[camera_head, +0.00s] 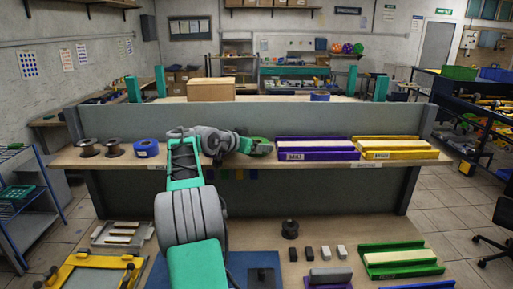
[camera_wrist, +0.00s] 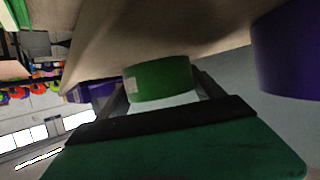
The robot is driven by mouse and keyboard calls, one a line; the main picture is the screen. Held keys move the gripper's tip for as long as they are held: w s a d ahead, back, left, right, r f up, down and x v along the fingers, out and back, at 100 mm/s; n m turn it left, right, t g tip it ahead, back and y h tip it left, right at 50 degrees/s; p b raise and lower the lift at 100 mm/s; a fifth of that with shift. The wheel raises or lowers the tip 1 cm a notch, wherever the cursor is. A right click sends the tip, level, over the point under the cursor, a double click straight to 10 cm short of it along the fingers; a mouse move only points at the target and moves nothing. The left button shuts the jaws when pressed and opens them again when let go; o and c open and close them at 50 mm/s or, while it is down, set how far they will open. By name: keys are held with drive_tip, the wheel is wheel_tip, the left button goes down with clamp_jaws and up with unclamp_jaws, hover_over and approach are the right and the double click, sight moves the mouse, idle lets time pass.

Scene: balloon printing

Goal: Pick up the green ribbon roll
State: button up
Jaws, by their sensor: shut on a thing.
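The green ribbon roll (camera_wrist: 163,79) sits between the two fingers of my gripper (camera_wrist: 160,88) in the wrist view, and the fingers are shut on it. In the head view the roll (camera_head: 256,140) shows as a small green patch at the end of my gripper (camera_head: 262,148). There it is at the shelf, just left of the purple tray. My arm hides part of the shelf and part of the roll. I cannot tell whether the roll still touches the shelf.
A purple tray (camera_head: 316,156) and a yellow tray (camera_head: 396,155) lie right of my gripper. A blue roll (camera_head: 146,148) and two dark spools (camera_head: 88,147) stand on the shelf's left. A cardboard box (camera_head: 211,89) sits above. Fixtures and small blocks cover the lower table.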

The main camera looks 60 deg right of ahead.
drive_tip(key=c, duration=0.6)
drive_tip(key=shift+r, duration=0.1)
drive_tip(key=shift+c, duration=0.2)
